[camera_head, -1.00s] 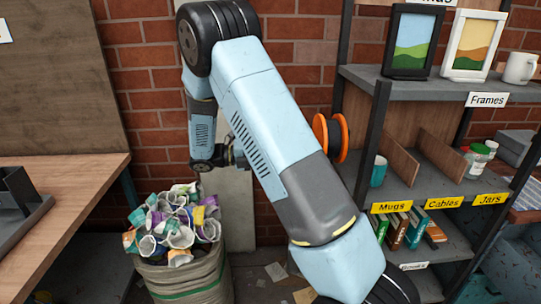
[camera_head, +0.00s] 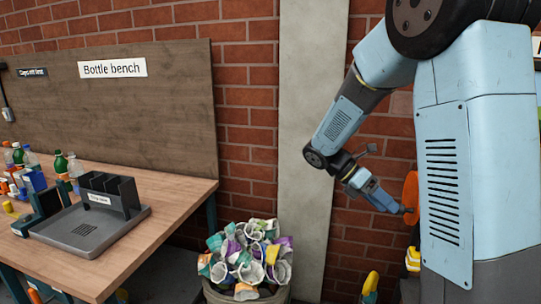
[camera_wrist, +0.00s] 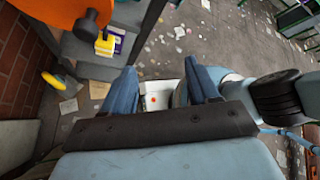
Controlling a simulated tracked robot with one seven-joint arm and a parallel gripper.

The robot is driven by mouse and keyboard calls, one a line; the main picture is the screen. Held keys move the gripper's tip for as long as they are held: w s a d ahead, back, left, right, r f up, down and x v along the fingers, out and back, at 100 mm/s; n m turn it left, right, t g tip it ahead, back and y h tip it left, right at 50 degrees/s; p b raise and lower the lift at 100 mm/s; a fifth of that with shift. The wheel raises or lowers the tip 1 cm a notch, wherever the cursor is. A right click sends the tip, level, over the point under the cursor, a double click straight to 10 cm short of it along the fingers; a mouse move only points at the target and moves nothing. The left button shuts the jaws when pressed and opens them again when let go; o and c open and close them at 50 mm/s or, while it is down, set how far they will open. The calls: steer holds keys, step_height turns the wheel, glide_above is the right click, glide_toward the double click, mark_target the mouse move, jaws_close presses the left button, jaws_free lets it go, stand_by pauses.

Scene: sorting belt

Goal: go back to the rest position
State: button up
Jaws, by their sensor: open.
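My gripper (camera_head: 407,211) hangs at the end of my bent arm in the head view, to the right of the grey pillar and close in the picture to an orange disc (camera_head: 411,188). I cannot tell there whether they touch. In the wrist view the two blue fingers of my gripper (camera_wrist: 163,88) stand apart. I see nothing held between them. A white patch with a red dot shows beyond the fingers, lower down.
A wooden bench (camera_head: 165,180) with a grey tray (camera_head: 60,232), bottles and caps stands at the left. A sack (camera_head: 245,296) heaped with crumpled cups stands at the bottom centre. The orange disc also shows in the wrist view (camera_wrist: 62,14). Litter lies on the floor (camera_wrist: 155,60).

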steer(key=s+a+r+m+t+y, duration=0.2)
steer(key=s+r+m+t+y, duration=0.3)
steer(key=s+m, duration=0.4)
steer(key=s+a+r+m+t+y, duration=0.3)
steer(key=s+r+m+t+y, duration=0.1)
steer(key=s+m, duration=0.5)
steer(key=shift+a+r+m+t+y, duration=0.15)
steer(key=shift+r+m+t+y, duration=0.45)
steer(key=shift+m, duration=0.6)
